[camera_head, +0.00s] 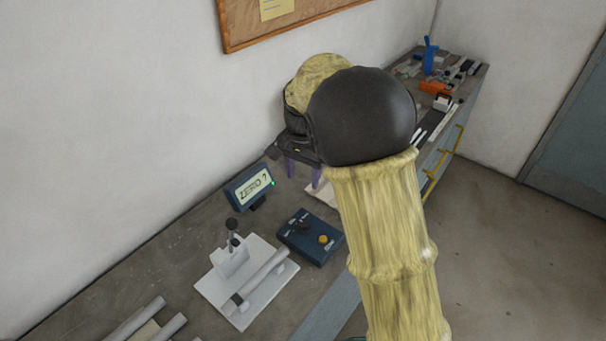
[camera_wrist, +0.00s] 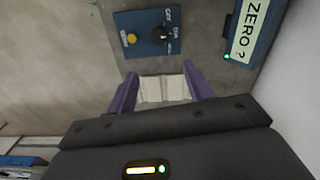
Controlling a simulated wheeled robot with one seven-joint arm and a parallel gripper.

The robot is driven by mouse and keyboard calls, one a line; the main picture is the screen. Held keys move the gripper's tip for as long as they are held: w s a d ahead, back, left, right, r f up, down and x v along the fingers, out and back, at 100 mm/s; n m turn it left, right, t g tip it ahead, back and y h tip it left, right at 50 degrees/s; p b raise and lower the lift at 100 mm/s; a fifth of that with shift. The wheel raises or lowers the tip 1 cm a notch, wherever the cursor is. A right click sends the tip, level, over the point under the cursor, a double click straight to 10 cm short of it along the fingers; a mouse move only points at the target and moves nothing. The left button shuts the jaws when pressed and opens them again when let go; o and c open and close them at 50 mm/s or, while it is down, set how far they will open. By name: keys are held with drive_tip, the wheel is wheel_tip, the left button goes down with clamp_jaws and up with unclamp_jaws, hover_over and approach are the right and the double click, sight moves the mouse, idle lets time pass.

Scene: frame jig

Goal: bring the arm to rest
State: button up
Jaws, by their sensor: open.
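My gripper (camera_head: 303,174) is above the bench (camera_head: 180,240), behind my dark elbow joint in the head view. Its two purple fingers point down and stand apart. In the wrist view my gripper (camera_wrist: 161,88) is open, with a pale ribbed piece (camera_wrist: 163,88) showing between the fingers. I cannot tell from these views how far the fingers are above that piece. My arm hides part of the bench around it.
A display (camera_head: 250,187) reads "ZERO ?" with a green light. A blue control box (camera_head: 298,250) has a knob and yellow button. A white jig plate (camera_head: 225,292) carries a clamp and grey tube. Loose tubes (camera_head: 165,327) lie front left; tools (camera_head: 430,88) crowd the far end.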

idle(0.4)
drive_tip(key=s+d+f+n+t, duration=0.2)
drive_tip(key=s+d+n, duration=0.4)
drive_tip(key=s+d, duration=0.9)
drive_tip(key=s+f, duration=0.1)
drive_tip(key=s, duration=0.2)
drive_tip(key=shift+s+d+f+t, duration=0.3)
drive_tip(key=shift+s+d+f, duration=0.1)
